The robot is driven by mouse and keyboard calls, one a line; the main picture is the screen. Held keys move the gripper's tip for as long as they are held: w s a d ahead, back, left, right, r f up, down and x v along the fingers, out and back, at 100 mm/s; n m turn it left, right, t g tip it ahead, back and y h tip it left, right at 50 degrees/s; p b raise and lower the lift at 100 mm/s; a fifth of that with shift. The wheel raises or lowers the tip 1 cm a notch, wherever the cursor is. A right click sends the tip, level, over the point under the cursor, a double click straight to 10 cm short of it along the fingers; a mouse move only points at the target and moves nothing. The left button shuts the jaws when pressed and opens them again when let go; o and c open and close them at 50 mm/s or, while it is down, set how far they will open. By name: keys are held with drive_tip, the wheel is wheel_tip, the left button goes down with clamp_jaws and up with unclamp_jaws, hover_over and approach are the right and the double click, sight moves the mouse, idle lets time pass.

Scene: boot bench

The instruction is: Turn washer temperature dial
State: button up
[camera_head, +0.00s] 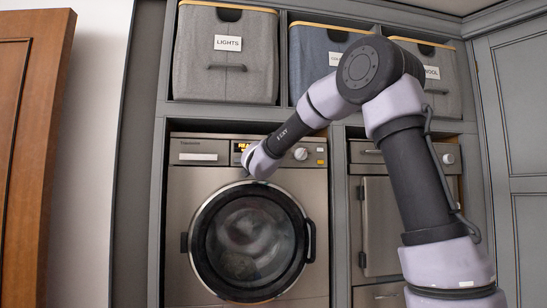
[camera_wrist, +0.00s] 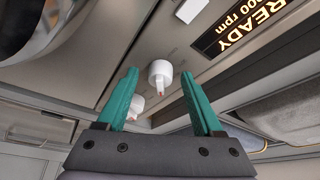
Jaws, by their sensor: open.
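The washer (camera_head: 285,250) stands in the left bay, its round door shut. A white dial (camera_head: 301,153) shows on its panel, right of my wrist in the head view. In the wrist view, a white dial (camera_wrist: 160,68) with a red mark shows between and beyond my open gripper (camera_wrist: 159,76). A second white dial (camera_wrist: 136,107) shows lower, partly behind the left teal finger. I cannot tell which is the temperature dial. My gripper holds nothing and contact is not visible. In the head view, my wrist covers part of the panel and the fingers are hard to make out.
A lit display (camera_wrist: 245,25) reading READY is on the panel, partly behind my wrist in the head view. The washer door handle (camera_head: 310,241) sticks out below. A second appliance (camera_head: 382,225) stands to the right behind my arm. Fabric bins (camera_head: 225,60) fill the shelf above.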

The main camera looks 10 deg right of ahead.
drive_tip(key=v, duration=1.1)
drive_tip(key=shift+d, duration=0.1)
